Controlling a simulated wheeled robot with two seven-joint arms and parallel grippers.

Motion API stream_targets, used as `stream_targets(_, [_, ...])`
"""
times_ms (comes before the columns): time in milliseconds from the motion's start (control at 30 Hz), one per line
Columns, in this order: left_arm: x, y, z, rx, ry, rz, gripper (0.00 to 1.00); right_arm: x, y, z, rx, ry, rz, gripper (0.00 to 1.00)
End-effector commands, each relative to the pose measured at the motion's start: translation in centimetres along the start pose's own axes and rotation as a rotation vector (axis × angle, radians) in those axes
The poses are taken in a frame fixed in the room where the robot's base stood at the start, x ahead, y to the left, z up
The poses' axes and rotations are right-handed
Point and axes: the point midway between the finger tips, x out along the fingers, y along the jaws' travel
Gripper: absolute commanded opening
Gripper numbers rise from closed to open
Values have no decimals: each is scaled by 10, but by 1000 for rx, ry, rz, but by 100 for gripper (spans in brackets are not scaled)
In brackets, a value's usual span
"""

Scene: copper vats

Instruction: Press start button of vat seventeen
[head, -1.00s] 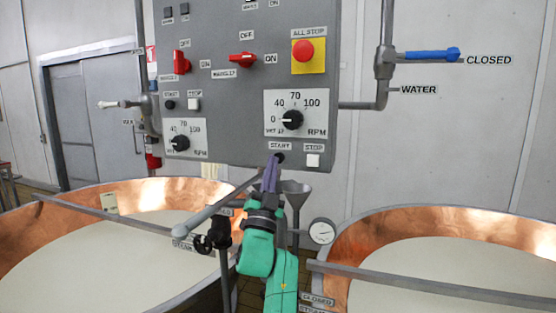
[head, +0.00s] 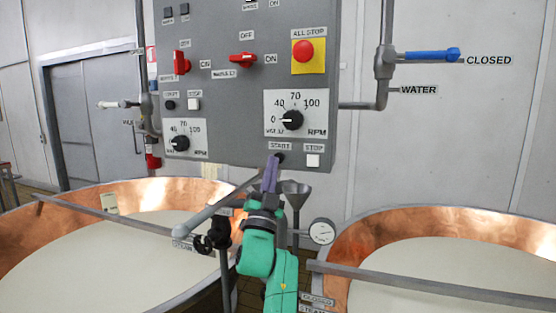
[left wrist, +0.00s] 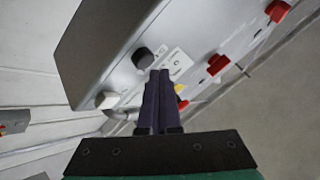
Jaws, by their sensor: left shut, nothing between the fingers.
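The grey control panel (head: 225,85) hangs over two copper vats. Its right-hand start button (head: 280,158), round and black, sits under the START label beside the white stop button (head: 313,160). The small vat number by the dial is hard to read. My left gripper (head: 271,160) is shut and empty, its purple fingertips at the start button's lower left, partly covering it. In the left wrist view the black start button (left wrist: 142,58) lies just beyond the fingertips (left wrist: 158,76). I cannot tell whether they touch. My right gripper is not in view.
An RPM dial (head: 291,120) is above the start button, and a red all-stop button (head: 303,51) higher up. A second black start button (head: 170,105) is at left. A funnel (head: 293,190) and grey pipe (head: 205,213) are close to my left gripper.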

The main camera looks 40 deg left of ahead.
Motion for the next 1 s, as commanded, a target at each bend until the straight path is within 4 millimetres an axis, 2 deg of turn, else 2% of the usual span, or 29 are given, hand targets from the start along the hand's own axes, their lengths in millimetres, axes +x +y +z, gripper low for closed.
stream_targets(1000, [7, 5, 5, 0, 0, 0, 0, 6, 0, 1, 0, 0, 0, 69])
